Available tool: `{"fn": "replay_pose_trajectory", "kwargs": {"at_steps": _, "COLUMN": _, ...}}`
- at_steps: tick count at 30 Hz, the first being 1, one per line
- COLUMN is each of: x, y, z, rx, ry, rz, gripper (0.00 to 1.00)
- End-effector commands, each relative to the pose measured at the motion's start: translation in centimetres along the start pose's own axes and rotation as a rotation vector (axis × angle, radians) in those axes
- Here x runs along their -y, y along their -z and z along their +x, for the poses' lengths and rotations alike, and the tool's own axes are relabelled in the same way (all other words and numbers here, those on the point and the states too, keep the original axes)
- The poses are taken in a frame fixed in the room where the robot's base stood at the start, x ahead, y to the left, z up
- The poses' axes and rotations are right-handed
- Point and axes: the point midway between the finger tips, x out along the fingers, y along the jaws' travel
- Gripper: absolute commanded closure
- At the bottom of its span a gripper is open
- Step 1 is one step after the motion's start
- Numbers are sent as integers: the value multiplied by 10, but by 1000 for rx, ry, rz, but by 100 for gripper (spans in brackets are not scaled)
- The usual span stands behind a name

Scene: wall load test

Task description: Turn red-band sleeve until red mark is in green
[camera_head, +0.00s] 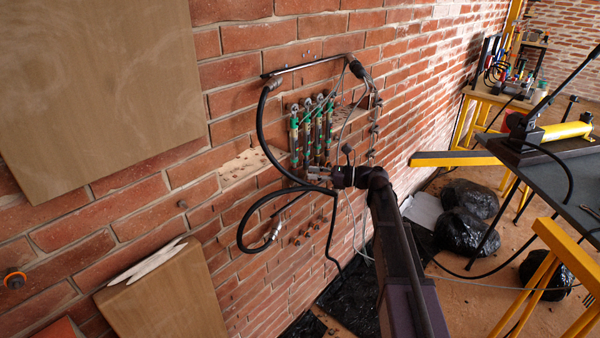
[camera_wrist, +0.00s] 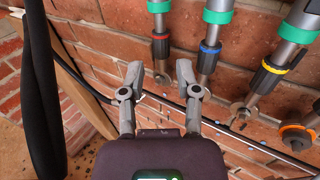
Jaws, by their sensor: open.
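The red-band sleeve (camera_wrist: 160,47) hangs at the top of the wrist view, leftmost of a row of grey rods. It has a thin red band and a green ring (camera_wrist: 159,6) above it. My gripper (camera_wrist: 160,73) is open, its two grey fingers below the band, either side of the rod's lower end in the picture. I cannot tell the depth gap, and nothing appears gripped. No red mark on the green is readable. In the head view my gripper (camera_head: 312,177) is just below the row of green-ringed rods (camera_head: 311,138) on the brick wall.
Rods with blue (camera_wrist: 209,49), yellow (camera_wrist: 274,67) and orange (camera_wrist: 295,134) bands stand close to the right. A thick black hose (camera_wrist: 42,90) runs at the left. In the head view black hoses (camera_head: 262,140) loop around the rods' left side.

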Motion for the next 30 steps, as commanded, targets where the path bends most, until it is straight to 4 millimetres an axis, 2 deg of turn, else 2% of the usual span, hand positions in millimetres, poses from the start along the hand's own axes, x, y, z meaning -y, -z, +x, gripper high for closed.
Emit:
{"fn": "replay_pose_trajectory", "kwargs": {"at_steps": 3, "x": 0, "y": 0, "z": 18, "rx": 0, "ry": -1, "rz": 0, "gripper": 58}}
{"fn": "replay_pose_trajectory", "kwargs": {"at_steps": 9, "x": 0, "y": 0, "z": 38, "rx": 0, "ry": 0, "rz": 0, "gripper": 58}}
{"fn": "replay_pose_trajectory", "kwargs": {"at_steps": 15, "x": 0, "y": 0, "z": 46, "rx": 0, "ry": 1, "rz": 0, "gripper": 58}}
{"fn": "replay_pose_trajectory", "kwargs": {"at_steps": 23, "x": 0, "y": 0, "z": 46, "rx": 0, "ry": 2, "rz": 0, "gripper": 58}}
{"fn": "replay_pose_trajectory", "kwargs": {"at_steps": 24, "x": 0, "y": 0, "z": 46, "rx": 0, "ry": 2, "rz": 0, "gripper": 61}}
{"fn": "replay_pose_trajectory", "kwargs": {"at_steps": 28, "x": 0, "y": 0, "z": 46, "rx": 0, "ry": 2, "rz": 0, "gripper": 99}}
{"fn": "replay_pose_trajectory", "kwargs": {"at_steps": 30, "x": 0, "y": 0, "z": 46, "rx": 0, "ry": 1, "rz": 0, "gripper": 100}}
